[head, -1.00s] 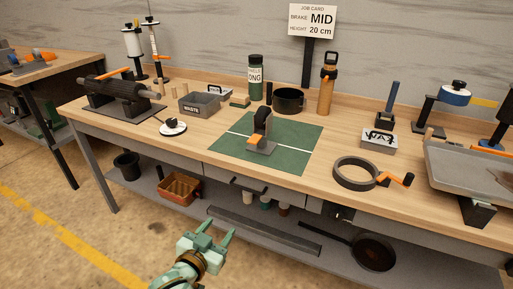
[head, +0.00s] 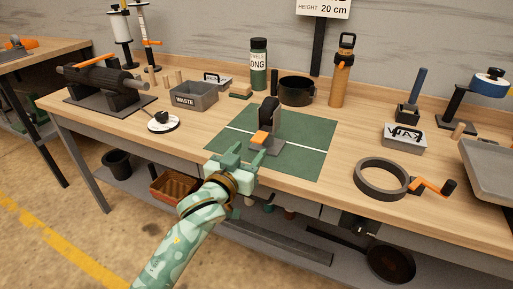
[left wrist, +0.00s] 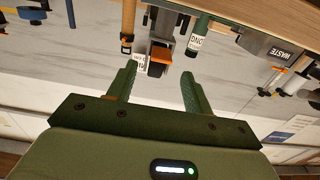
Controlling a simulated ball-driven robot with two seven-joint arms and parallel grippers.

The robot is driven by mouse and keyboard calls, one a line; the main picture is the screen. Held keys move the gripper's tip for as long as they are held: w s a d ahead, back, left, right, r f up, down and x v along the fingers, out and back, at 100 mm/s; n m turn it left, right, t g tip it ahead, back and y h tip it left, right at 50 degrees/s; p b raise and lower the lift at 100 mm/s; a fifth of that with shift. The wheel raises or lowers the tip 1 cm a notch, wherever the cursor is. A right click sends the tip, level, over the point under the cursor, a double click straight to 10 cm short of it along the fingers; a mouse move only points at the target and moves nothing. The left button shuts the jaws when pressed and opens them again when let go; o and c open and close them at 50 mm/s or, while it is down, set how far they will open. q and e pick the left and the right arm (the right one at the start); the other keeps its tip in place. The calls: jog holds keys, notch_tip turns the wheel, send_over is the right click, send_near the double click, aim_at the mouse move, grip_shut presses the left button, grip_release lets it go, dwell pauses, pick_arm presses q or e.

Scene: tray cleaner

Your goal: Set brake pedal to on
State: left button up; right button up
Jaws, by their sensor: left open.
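A dark upright device with an orange pedal-like tab (head: 260,137) on a grey base stands on the green mat (head: 310,132) in the middle of the workbench. I take this to be the brake pedal. In the left wrist view, which looks upside down, the orange tab (left wrist: 157,68) shows beyond and between my fingers. My left gripper (head: 241,158) is open and empty at the mat's front edge, just in front of the device and apart from it. The job card (head: 323,7) is cut off at the top, leaving only "HEIGHT 20 cm".
A ring with an orange-handled crank (head: 380,178) lies to the right, near a wax tin (head: 404,136). A waste bin (head: 194,96) and a white dish (head: 164,122) are left of the mat. A bottle, black pot (head: 296,91) and orange flask (head: 343,75) stand behind.

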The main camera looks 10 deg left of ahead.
aim_at(255, 142)
pick_arm(q)
jog(key=b+x, duration=0.1)
jog(key=x, duration=0.3)
jog(key=shift+w+f+b, duration=0.2)
jog(key=shift+w+b, duration=0.05)
jog(key=shift+b, duration=0.1)
jog(key=shift+w+d+r, duration=0.1)
jog(key=shift+w+r, duration=0.15)
jog(key=shift+w, duration=0.05)
pick_arm(e)
jog(key=shift+w+d+f+n, duration=0.2)
jog(key=shift+d+f+n, duration=0.1)
jog(key=shift+d+f, duration=0.55)
